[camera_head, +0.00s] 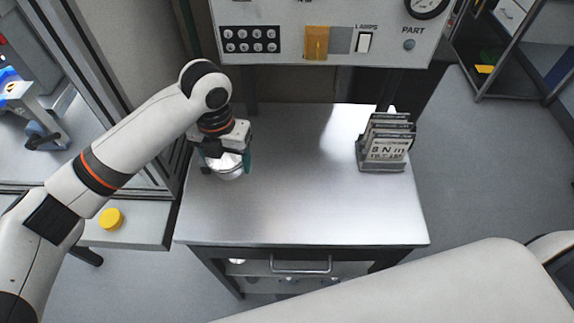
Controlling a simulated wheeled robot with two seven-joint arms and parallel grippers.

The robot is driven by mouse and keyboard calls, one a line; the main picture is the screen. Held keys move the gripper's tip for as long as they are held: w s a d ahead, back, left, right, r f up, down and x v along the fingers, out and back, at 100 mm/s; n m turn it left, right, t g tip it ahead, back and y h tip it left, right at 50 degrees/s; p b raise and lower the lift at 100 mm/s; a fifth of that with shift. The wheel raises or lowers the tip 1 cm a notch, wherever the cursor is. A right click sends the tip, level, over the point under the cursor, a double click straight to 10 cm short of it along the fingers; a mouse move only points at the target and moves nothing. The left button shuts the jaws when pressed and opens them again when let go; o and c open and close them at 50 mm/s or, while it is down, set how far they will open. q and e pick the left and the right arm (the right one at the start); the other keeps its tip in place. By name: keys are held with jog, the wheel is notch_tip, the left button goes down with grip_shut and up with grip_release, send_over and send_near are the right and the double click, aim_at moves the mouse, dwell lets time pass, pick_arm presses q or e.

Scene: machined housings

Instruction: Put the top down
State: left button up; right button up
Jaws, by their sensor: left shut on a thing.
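My left gripper (226,156) is over the left part of the metal table (300,200), pointing down. It is shut on a round, silvery metal part (228,172), which looks like the top. The gripper hides most of this part, and I cannot tell whether its underside touches the table. No other housing piece shows clearly on the table. My right gripper is out of the picture.
A rack of labelled cards (387,142) stands on the table's right side. A grey panel (330,38) with buttons, a lamp switch and a gauge is behind the table. A yellow round object (110,219) lies on the left ledge. The table's middle is clear.

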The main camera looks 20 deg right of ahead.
aim_at(236, 194)
pick_arm(q)
jog(key=f, duration=0.2)
jog(key=f+p, duration=0.1)
jog(key=f, duration=0.2)
jog(key=shift+s+a+f+p, duration=0.1)
jog(key=shift+s+f+p, duration=0.2)
jog(key=shift+s+f, duration=0.1)
jog(key=shift+f, duration=0.25)
notch_tip(236, 194, down, 3)
jog(key=shift+f+p, duration=0.1)
jog(key=shift+p, duration=0.3)
jog(key=shift+f, duration=0.1)
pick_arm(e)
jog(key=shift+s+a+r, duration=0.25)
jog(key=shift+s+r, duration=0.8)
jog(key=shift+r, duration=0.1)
pick_arm(q)
jog(key=shift+f, duration=0.15)
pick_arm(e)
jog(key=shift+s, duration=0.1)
pick_arm(q)
jog(key=o, duration=1.1)
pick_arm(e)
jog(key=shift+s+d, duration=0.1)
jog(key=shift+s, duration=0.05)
